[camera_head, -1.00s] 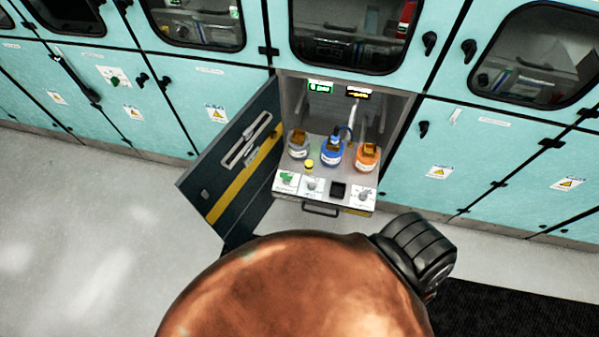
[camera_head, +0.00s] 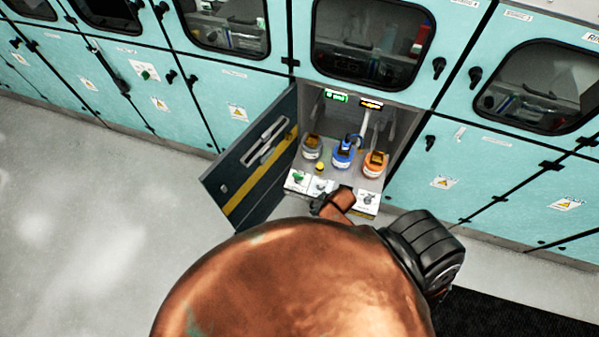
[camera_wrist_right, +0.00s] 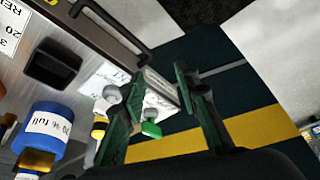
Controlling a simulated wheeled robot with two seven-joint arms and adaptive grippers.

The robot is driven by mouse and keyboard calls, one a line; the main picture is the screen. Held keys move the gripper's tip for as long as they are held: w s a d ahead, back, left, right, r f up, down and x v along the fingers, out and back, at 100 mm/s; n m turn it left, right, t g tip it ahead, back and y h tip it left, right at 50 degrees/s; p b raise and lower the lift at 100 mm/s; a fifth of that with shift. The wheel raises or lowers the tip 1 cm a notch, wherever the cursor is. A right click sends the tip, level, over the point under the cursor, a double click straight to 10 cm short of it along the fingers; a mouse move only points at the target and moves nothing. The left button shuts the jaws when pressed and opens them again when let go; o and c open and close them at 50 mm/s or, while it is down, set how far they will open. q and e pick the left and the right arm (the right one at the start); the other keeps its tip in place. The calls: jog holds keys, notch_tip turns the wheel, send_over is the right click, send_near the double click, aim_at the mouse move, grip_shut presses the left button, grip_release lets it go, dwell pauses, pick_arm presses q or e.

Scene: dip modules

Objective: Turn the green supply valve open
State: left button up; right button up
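The green supply valve (camera_head: 299,177) is a small green knob on a white label at the left end of the cabinet's pull-out panel. In the right wrist view the green knob (camera_wrist_right: 151,129) shows between my two fingers, apart from both as far as I can tell. My right gripper (camera_wrist_right: 158,76) is open with nothing between its tips. In the head view the end of my right arm is over the panel front, and its fingers are hard to make out. A grey knob (camera_wrist_right: 112,93) is beside the left finger. My left gripper is not in view.
The open dark door (camera_head: 252,165) with a yellow stripe stands left of the panel. A grey-topped bottle (camera_head: 312,147), a blue bottle (camera_head: 343,155) and an orange bottle (camera_head: 375,164) stand behind the knobs. A black handle (camera_wrist_right: 112,25) runs along the panel front.

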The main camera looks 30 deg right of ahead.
jog(key=w+a+r+n+y+p, duration=0.1)
jog(key=w+a+r+n, duration=0.15)
jog(key=w, duration=0.35)
jog(key=n+y+p, duration=0.1)
jog(key=n+p, duration=0.1)
jog(key=n, duration=0.1)
send_near(299, 175)
jog(key=f, duration=0.1)
jog(key=x, duration=0.8)
jog(key=shift+w+a, duration=0.2)
jog(key=shift+w, duration=0.1)
jog(key=shift+c, duration=0.7)
grip_shut()
